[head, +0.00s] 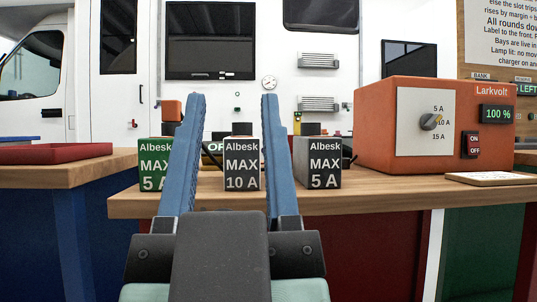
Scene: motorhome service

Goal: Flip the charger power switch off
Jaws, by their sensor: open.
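The orange Larkvolt charger (374,130) stands on the right half of the wooden bench. Its power switch (471,145) is a small dark block at the lower right of its front, with a red ON half above an OFF half. A dial (430,121) sits on a pale plate marked 5 A, 10 A and 15 A, and a display (497,114) reads 100 %. My gripper (232,100) is open and empty, with two blue fingers pointing up and forward. It is left of the charger, in front of the batteries, and apart from the switch.
Three Albesk batteries stand on the bench (385,194): a green MAX 5 A (154,165), a dark MAX 10 A (242,166) and a grey MAX 5 A (322,165). A pale card (490,178) lies before the charger. A red tray (55,152) is at left.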

